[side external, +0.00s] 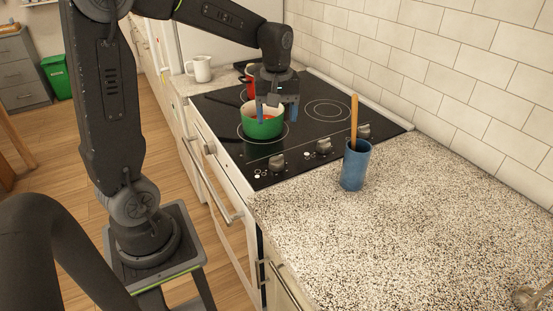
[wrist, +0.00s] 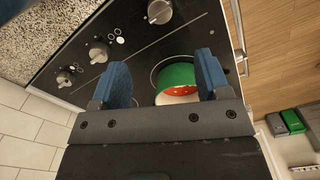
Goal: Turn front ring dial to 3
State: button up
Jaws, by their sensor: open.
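A row of three silver dials runs along the black glass cooktop (side external: 222,106): a near dial (side external: 277,162), a middle dial (side external: 323,146) and a far dial (side external: 363,131). In the wrist view they are a large dial (wrist: 160,11), a middle one (wrist: 98,53) and a small one (wrist: 65,79). Small white markings beside them are too small to read, so I cannot tell which serves the front ring. My gripper (side external: 277,112) points down over the cooktop beside the green pot, apart from the dials. Its blue fingers (wrist: 164,72) are open and empty.
A green pot (side external: 263,124) with red contents stands on a ring close to my fingers. A red pot (side external: 249,88) is behind. A blue cup (side external: 355,167) with a wooden utensil stands on the speckled counter (side external: 390,230). The tiled wall (side external: 450,85) bounds the back.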

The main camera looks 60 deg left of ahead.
aim_at(276, 157)
notch_tip(276, 157, down, 14)
jog(key=shift+r, duration=0.15)
dwell(0.3)
jog(key=shift+c, duration=0.5)
jog(key=c, duration=0.8)
jog(key=shift+c, duration=0.2)
